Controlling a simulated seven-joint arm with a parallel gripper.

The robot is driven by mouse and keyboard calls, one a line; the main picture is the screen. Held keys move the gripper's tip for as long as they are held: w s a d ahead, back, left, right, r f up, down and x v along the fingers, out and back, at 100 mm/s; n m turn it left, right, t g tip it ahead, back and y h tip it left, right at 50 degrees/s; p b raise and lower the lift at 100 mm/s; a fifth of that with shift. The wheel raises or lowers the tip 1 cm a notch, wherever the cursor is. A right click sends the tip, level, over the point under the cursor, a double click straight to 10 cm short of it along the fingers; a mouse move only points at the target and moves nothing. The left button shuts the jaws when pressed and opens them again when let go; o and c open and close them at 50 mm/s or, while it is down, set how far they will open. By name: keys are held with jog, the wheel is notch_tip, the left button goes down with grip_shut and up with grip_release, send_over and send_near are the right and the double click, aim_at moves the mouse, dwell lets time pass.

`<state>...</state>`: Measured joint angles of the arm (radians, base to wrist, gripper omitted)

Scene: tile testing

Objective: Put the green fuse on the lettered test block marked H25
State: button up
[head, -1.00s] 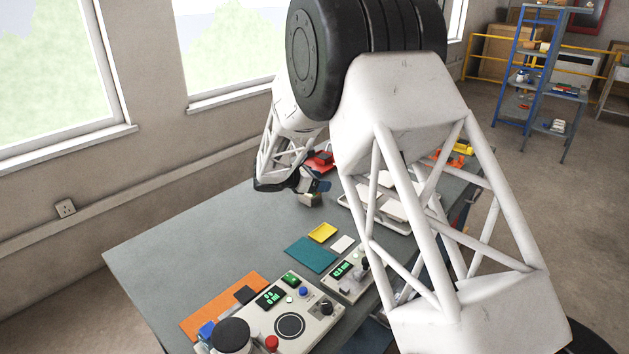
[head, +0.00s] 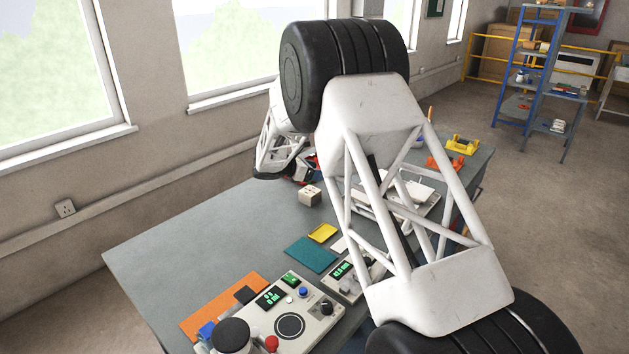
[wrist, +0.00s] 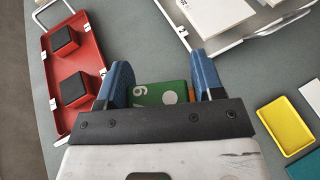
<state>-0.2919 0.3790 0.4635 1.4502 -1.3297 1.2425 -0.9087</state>
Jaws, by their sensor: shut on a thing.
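In the wrist view my gripper (wrist: 160,75) has its two blue fingers on either side of a green block (wrist: 160,93), which I take for the green fuse. It has a pale round spot and a white, partly hidden marking. In the head view my gripper is mostly hidden behind my arm, at the far side of the table. White blocks lie in a white-rimmed tray (wrist: 181,36); one white block (wrist: 215,14) has a small dark marking, too small to read. I cannot make out which block is marked H25.
A red holder (wrist: 77,115) with two black blocks lies left of my gripper. A beige block (head: 310,196) stands on the grey table (head: 205,235). A yellow tray (head: 322,233), a teal mat (head: 311,254) and control boxes (head: 290,308) are nearer.

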aim_at(314, 189)
jog(key=shift+f, duration=1.75)
jog(key=shift+f, duration=0.1)
jog(key=o, duration=0.9)
jog(key=shift+o, duration=0.2)
jog(key=v, duration=1.2)
jog(key=shift+s, duration=0.15)
